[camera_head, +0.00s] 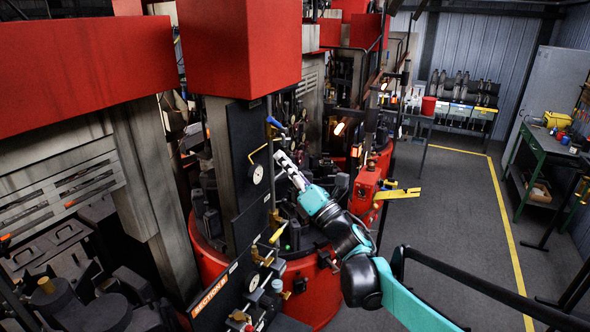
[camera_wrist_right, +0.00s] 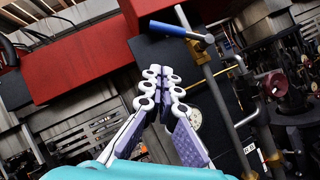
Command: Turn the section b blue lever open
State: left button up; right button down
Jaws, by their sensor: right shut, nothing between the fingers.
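The blue lever (camera_head: 274,122) is on the upper part of the dark upright panel in the head view. In the right wrist view the blue lever (camera_wrist_right: 180,29) lies nearly level at the top, on a metal pipe. My right gripper (camera_head: 280,156) is below the blue lever and just in front of the panel. In the right wrist view my right gripper (camera_wrist_right: 161,72) has its white fingertips together, with nothing between them. The fingertips are apart from the lever, which shows above and to their right. My left gripper is not in view.
A round gauge (camera_head: 257,174) and a bent yellow pipe (camera_head: 258,152) are on the panel beside the gripper. A yellow lever (camera_head: 277,235) sits lower. An orange section label (camera_head: 210,296) is at the bottom. A red housing (camera_head: 240,50) overhangs the panel. Open floor (camera_head: 450,215) lies right.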

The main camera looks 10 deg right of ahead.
aim_at(278, 125)
jog(key=w+r+p, duration=0.1)
jog(key=w+r, duration=0.3)
jog(key=shift+w+a+r+p, duration=0.25)
jog(key=shift+a+r+p, duration=0.05)
jog(key=shift+a+p, duration=0.1)
